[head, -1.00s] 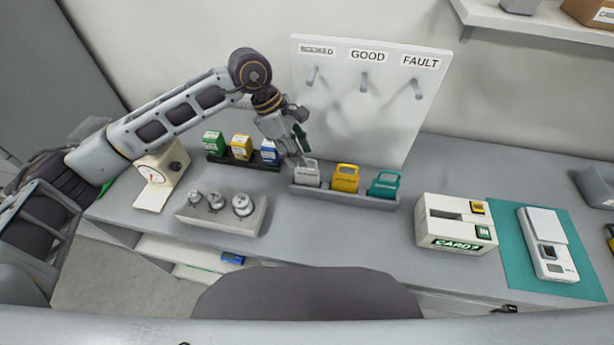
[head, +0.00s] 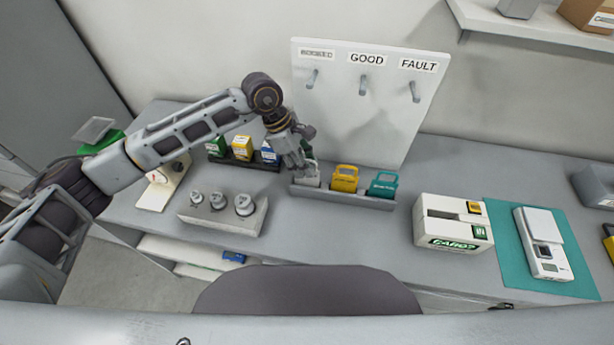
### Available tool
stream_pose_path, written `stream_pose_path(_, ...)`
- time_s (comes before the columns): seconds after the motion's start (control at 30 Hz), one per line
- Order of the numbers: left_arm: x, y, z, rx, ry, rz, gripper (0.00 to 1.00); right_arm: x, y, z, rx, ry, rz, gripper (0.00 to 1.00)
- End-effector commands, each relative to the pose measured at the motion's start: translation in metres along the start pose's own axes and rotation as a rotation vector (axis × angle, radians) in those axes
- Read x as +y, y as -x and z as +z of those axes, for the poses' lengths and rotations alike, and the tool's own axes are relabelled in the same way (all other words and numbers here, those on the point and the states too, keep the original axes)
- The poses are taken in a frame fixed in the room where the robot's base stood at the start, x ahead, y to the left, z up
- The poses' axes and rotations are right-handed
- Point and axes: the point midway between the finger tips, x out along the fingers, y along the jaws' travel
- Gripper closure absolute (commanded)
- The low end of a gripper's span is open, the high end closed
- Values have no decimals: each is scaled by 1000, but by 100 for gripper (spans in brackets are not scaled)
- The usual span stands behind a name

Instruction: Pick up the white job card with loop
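The white job card with loop (head: 308,180) stands in the left slot of a grey rack, beside a yellow card (head: 345,179) and a teal card (head: 383,185). My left gripper (head: 303,168) is right at the white card's upper part and hides its loop. The fingers are small and overlap the card, so I cannot tell whether they are closed on it. My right gripper is not in view.
The grey rack (head: 342,197) stands before a white pegboard (head: 350,130) with three pegs. Left are a weight block (head: 222,218), a dial scale (head: 160,190) and small coloured boxes (head: 242,148). Right are a card box (head: 452,224) and a digital scale (head: 543,244) on a teal mat (head: 502,262).

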Motion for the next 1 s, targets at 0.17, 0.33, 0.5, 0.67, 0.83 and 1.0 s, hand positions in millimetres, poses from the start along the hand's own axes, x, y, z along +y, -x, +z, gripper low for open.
stream_pose_path(0.17, 0, -17, 1, 0, 1, -2, 68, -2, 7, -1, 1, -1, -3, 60)
stream_pose_path(0.33, 0, -24, 0, 0, 0, -1, 68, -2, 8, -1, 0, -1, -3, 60)
stream_pose_path(0.5, 0, -25, 0, 1, 0, -1, 68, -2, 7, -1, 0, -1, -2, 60)
stream_pose_path(0.67, 0, -24, 0, 0, 0, -1, 68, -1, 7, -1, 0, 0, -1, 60)
stream_pose_path(0.83, 0, -24, 0, 0, 0, -1, 78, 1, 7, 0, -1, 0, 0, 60)
stream_pose_path(1.0, 0, -24, 0, 0, 0, -1, 100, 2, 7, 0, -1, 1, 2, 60)
